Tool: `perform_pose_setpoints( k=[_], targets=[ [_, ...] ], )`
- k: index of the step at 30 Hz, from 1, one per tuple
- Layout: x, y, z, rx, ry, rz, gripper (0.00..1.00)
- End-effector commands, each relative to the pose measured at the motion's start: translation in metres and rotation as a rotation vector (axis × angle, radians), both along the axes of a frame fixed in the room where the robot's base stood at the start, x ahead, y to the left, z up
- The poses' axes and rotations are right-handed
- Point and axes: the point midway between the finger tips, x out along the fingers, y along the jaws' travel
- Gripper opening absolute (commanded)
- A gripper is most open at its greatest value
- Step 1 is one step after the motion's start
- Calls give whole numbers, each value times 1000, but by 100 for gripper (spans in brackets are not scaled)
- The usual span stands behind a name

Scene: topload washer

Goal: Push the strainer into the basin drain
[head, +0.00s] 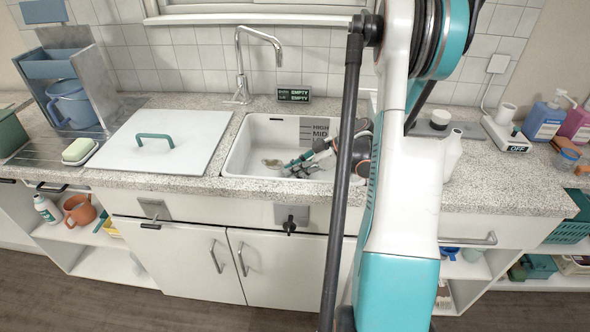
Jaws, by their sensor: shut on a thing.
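The white basin (240,160) is set into the counter left of my arm. The drain (272,162) shows as a small brownish-grey round patch on the basin floor. My gripper (291,169) is low inside the basin, just right of the drain, reaching in from the right with its fingertips pointing left. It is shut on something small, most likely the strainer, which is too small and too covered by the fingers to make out. I cannot tell whether the strainer touches the drain.
A white lid with a teal handle (155,139) covers the counter left of the basin. The faucet (242,65) stands behind the basin. A small display reading EMPTY (293,94) is at the back. My arm hides the basin's right side. A white bottle (453,155) stands right of my arm.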

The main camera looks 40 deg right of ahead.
Motion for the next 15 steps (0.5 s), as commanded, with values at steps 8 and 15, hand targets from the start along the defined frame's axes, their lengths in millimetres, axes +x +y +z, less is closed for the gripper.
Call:
perform_pose_setpoints(
  k=[8,15],
  targets=[
    [0,0,-7,0,0,0,0],
    [0,0,-12,0,0,0,0]
  ],
)
